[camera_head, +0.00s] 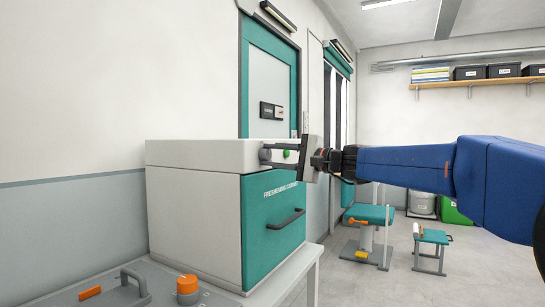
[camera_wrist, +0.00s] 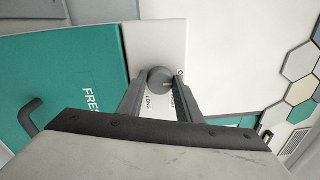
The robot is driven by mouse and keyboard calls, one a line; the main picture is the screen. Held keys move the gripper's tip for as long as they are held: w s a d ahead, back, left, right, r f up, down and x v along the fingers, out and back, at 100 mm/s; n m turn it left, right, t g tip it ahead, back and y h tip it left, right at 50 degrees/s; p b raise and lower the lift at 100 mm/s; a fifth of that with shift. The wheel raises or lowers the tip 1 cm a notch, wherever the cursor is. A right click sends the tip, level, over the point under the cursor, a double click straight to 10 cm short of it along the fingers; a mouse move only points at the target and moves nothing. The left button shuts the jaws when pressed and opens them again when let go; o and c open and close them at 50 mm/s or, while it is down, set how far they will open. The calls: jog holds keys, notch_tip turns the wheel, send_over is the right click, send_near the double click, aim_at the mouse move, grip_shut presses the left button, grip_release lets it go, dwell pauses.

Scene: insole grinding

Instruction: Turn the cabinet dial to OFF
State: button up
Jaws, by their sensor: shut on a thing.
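The freshening cabinet (camera_head: 195,215) is a pale box with a teal door and a dark bar handle (camera_head: 286,219). Its grey round dial (camera_wrist: 159,76) sits on the white upper panel (camera_wrist: 150,40). In the wrist view, lettering LONG, SHORT and a partly hidden word starting with O lie around the dial. A short pale mark shows on the dial's right part; its exact setting is hard to tell. My gripper (camera_wrist: 159,84) is shut on the dial, one finger on each side. In the head view my gripper (camera_head: 270,152) reaches the panel from the right, beside a green button (camera_head: 287,154).
The cabinet stands on a grey bench (camera_head: 215,297) with an orange-topped knob (camera_head: 187,284) and a grey handle (camera_head: 136,284) in front. A teal stool (camera_head: 369,214) and a smaller one (camera_head: 431,237) stand on the open floor to the right.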

dwell(0.4)
jog(key=o, duration=1)
jog(key=shift+o, duration=0.2)
jog(key=r+v, duration=0.1)
jog(key=v, duration=1.6)
jog(key=shift+d+f, duration=0.25)
jog(key=shift+f, duration=0.25)
jog(key=shift+s+f, duration=0.1)
